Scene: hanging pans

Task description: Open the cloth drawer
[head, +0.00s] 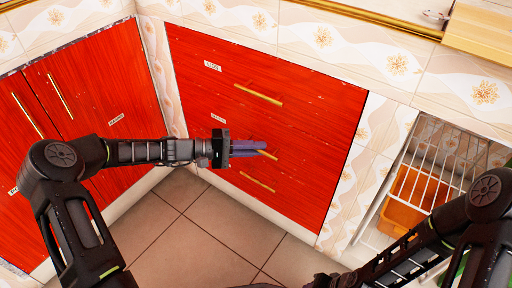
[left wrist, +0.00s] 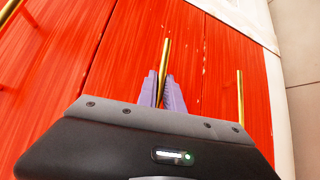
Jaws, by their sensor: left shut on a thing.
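The red drawer unit (head: 310,105) has three gold bar handles, one above the other. Small white labels sit on the top and middle drawers; I cannot read them surely. My left gripper (head: 268,149) is at the middle drawer, its purple fingers shut on the middle handle (head: 270,155). In the left wrist view, the gold handle (left wrist: 166,52) runs between the two fingers (left wrist: 162,82). The drawer fronts look flush, with no visible gap. My right arm shows at lower right, its gripper (head: 322,281) mostly cut off by the bottom edge.
The top handle (head: 258,94) and bottom handle (head: 257,182) are close to my left gripper. Red cupboard doors (head: 90,90) stand at the left. An orange bin (head: 412,197) sits behind a white wire rack at the right. The tiled floor (head: 215,225) below is clear.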

